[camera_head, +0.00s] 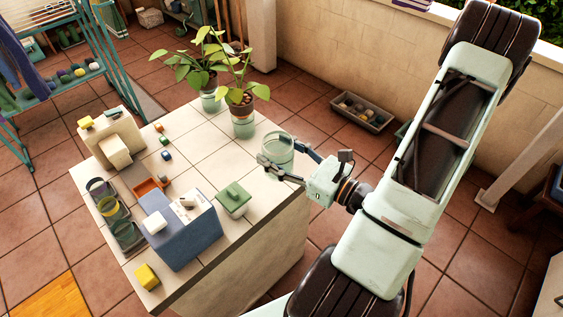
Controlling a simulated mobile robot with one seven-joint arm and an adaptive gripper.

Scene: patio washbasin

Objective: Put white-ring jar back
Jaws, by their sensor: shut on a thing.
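My gripper (283,164) is shut around a pale, see-through jar (279,147) with a light rim. It holds the jar upright over the right side of the tiled counter; whether the jar's base touches the counter I cannot tell. A grey holder (138,246) at the counter's left edge has a row of dark, clear jars in it. The rear one (97,186) has a yellowish rim, the middle one (109,207) a reddish rim, and the front one (124,229) a bluish rim.
A blue box (190,236) and a green-lidded box (233,198) stand between my gripper and the holder. An orange tray (148,187), a yellow block (147,276) and a cream stepped block (112,140) are nearby. Potted plants (242,112) stand at the back. The counter's middle is mostly clear.

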